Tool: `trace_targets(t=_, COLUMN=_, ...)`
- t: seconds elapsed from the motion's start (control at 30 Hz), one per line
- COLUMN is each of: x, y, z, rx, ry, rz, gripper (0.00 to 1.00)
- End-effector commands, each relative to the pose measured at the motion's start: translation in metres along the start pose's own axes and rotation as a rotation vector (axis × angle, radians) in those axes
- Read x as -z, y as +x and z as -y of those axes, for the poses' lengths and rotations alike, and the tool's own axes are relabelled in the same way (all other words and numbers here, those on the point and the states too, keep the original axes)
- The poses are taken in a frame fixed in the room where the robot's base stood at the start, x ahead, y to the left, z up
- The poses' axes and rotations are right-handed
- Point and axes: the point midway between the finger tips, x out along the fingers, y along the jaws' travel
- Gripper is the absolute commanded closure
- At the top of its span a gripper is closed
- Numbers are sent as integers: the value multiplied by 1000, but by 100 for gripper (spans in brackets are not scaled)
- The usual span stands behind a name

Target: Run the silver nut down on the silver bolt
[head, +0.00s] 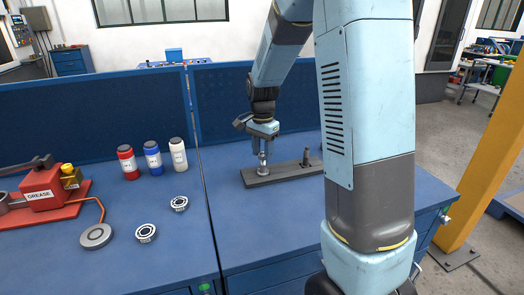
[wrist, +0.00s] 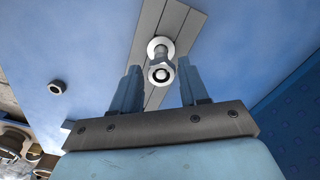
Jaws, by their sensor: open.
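The silver bolt (head: 263,169) stands upright at the left end of a dark grey plate. In the wrist view a silver hex nut (wrist: 160,72) sits around the bolt's upper end, above a pale round collar (wrist: 161,46) at its foot. My gripper (head: 262,150) points down over the bolt. In the wrist view my gripper (wrist: 159,68) is open, with one finger on each side of the nut and a gap visible at both sides. In the head view the fingers partly hide the nut.
The grey plate (head: 287,171) also carries a dark bolt (head: 306,160) at its right. A loose dark nut (wrist: 57,87) lies on the blue bench. Left are three bottles (head: 152,157), two bearing rings (head: 146,232) and a red grease unit (head: 44,195).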

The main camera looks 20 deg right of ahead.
Motion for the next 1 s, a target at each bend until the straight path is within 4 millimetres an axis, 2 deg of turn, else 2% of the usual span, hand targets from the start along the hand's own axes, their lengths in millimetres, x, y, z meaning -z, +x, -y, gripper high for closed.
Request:
trace_targets(t=0.6, x=-1, y=0, z=-3, rx=0, ry=-627, rz=0, gripper=56)
trace_targets(t=0.9, x=-1, y=0, z=-3, rx=-1, ry=-676, rz=0, gripper=56)
trace_targets(t=1.0, x=-1, y=0, z=-3, rx=-1, ry=-675, rz=0, gripper=64)
